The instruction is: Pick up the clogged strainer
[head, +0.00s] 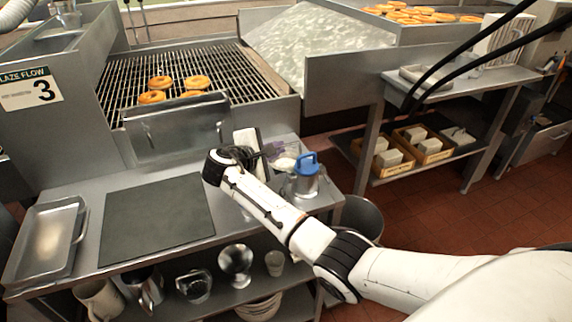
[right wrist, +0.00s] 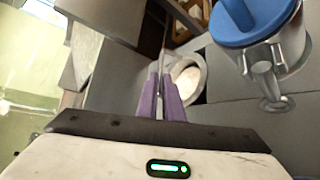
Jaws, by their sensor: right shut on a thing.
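The strainer is a small round metal rim with pale, whitish matter filling it. It shows in the head view (head: 284,164) just left of a blue-lidded metal canister, and in the right wrist view (right wrist: 188,78) just beyond my fingertips. My right gripper (head: 270,151) has purple fingers, which also show in the right wrist view (right wrist: 160,95). They are shut on the strainer's thin handle, which they mostly hide. I cannot tell whether the strainer is resting on something or lifted. My left gripper is not in view.
The blue-lidded canister (head: 305,180) stands close beside the strainer, on the counter's right end. A dark mat (head: 157,220) and a metal tray (head: 45,240) lie to the left. A grill (head: 190,75) with several doughnuts is behind. A bin (head: 362,218) stands right of the counter.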

